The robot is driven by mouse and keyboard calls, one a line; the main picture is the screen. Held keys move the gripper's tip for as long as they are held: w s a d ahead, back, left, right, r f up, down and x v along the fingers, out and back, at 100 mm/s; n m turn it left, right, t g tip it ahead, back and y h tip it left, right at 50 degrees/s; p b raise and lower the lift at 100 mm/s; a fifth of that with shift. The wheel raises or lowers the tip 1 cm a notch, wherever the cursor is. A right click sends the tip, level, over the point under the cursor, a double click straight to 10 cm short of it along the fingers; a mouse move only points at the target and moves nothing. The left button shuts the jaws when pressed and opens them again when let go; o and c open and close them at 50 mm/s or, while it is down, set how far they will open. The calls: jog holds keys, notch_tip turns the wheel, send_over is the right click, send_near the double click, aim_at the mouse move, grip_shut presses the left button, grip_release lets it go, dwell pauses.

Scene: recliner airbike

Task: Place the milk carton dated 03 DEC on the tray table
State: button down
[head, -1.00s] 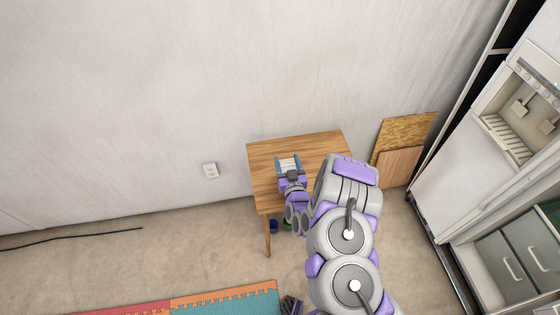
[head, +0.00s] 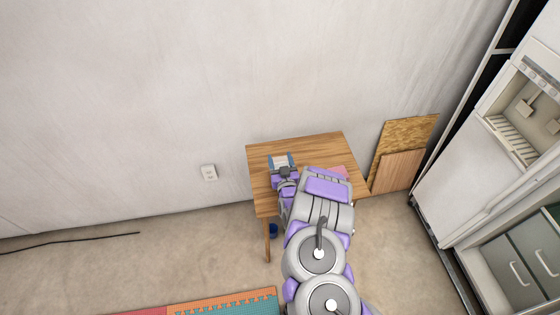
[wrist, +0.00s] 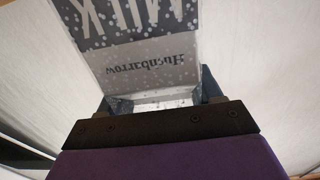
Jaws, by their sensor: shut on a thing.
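My gripper (head: 281,162) is over the left part of the wooden tray table (head: 318,146) in the head view. It is shut on a milk carton (wrist: 145,62), which fills the top middle of the wrist view between the two fingers. The carton is grey and white with speckles, "MILK" and "Hucnbarrow"-like lettering, upside down in the picture. No date shows on the visible face. In the head view only a small pale patch shows between the fingers. I cannot tell whether the carton touches the tabletop.
A pinkish flat thing (head: 339,172) lies at the table's right front, partly behind my arm. Wooden boards (head: 402,150) lean on the wall right of the table. A white fridge (head: 455,190) stands further right. A blue object (head: 273,231) is below the table.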

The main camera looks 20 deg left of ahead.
jog(key=shift+c, duration=0.9)
grip_release()
jog(key=shift+s, duration=0.1)
jog(key=p+v, duration=0.4)
jog(key=v, duration=0.7)
jog(key=shift+s+d, duration=0.2)
jog(key=shift+s, duration=0.15)
jog(key=shift+a+r, duration=0.1)
